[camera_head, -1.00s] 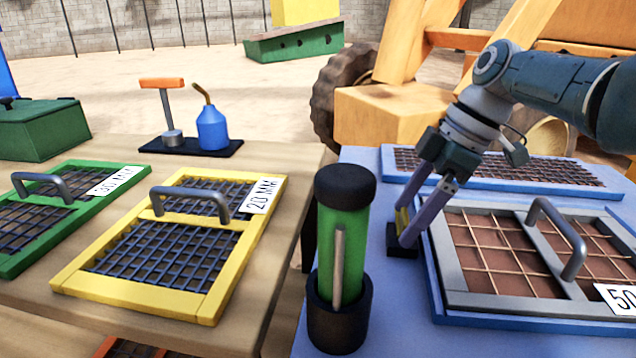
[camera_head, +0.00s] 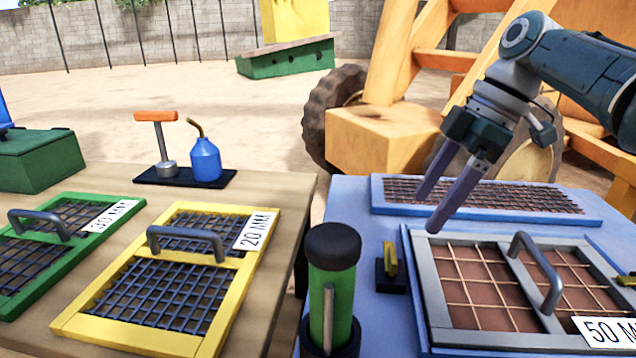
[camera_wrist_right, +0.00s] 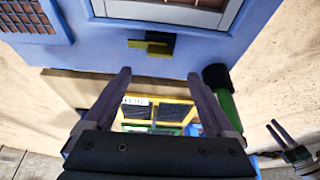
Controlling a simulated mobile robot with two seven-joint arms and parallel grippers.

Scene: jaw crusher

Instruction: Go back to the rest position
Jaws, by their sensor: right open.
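My right gripper (camera_head: 442,203) is open and empty. The yellow latch (camera_head: 390,259) stands on a small black base, apart from the fingers. In the right wrist view the open fingers (camera_wrist_right: 160,95) frame the table edge, and the latch (camera_wrist_right: 152,46) lies beyond them. My left gripper is not clearly seen in the head view.
A grey-framed 50 screen (camera_head: 435,290) lies on the blue deck. A green cylinder with black cap (camera_head: 335,285) stands in front. The wooden table (camera_head: 275,190) holds a yellow 20 MM screen (camera_head: 215,293), a green 30 MM screen (camera_head: 75,258) and a blue oil can (camera_head: 206,160).

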